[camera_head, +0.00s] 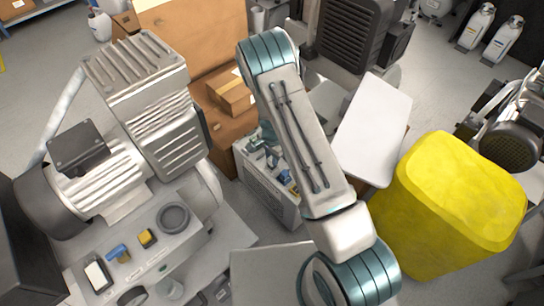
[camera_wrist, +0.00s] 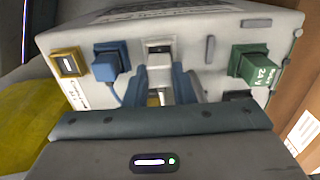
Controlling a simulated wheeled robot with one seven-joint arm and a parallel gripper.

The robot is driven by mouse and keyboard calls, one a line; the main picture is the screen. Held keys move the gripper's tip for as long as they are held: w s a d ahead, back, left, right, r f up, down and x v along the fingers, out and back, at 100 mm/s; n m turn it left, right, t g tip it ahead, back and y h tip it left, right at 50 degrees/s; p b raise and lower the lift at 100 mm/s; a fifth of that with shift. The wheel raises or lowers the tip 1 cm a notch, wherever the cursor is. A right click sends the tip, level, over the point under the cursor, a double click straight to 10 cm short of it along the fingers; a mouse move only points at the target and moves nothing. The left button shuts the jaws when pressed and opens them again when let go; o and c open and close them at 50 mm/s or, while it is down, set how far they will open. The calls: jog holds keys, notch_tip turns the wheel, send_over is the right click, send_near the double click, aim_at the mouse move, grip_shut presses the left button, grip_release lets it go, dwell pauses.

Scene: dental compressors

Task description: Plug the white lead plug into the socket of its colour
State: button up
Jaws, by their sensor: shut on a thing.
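In the wrist view a light grey box fills the upper part, with a row of coloured sockets on its face. My gripper (camera_wrist: 161,82) points at the middle of this row, its blue-grey fingers shut on a small whitish piece, the white plug (camera_wrist: 159,77), mostly hidden between them. Just beyond the fingertips is a pale socket (camera_wrist: 160,47) with a dark edge. I cannot tell whether the plug touches it or is inside it. In the head view the box (camera_head: 268,197) stands low behind my arm, and the fingers are largely hidden.
Left of the pale socket are a blue plug (camera_wrist: 108,62) seated in its socket and a yellow-framed socket (camera_wrist: 67,64). A green block (camera_wrist: 252,66) marked 24 V is at right. A cardboard box (camera_head: 232,93) and a yellow bin (camera_head: 452,200) flank the area.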

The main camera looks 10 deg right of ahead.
jog(key=shift+f+b, duration=0.75)
jog(key=shift+f, duration=0.2)
dwell(0.6)
jog(key=o, duration=1.4)
jog(key=shift+c, duration=0.2)
jog(key=shift+r, duration=0.1)
jog(key=shift+r+p, duration=2.45)
jog(key=shift+r, duration=1)
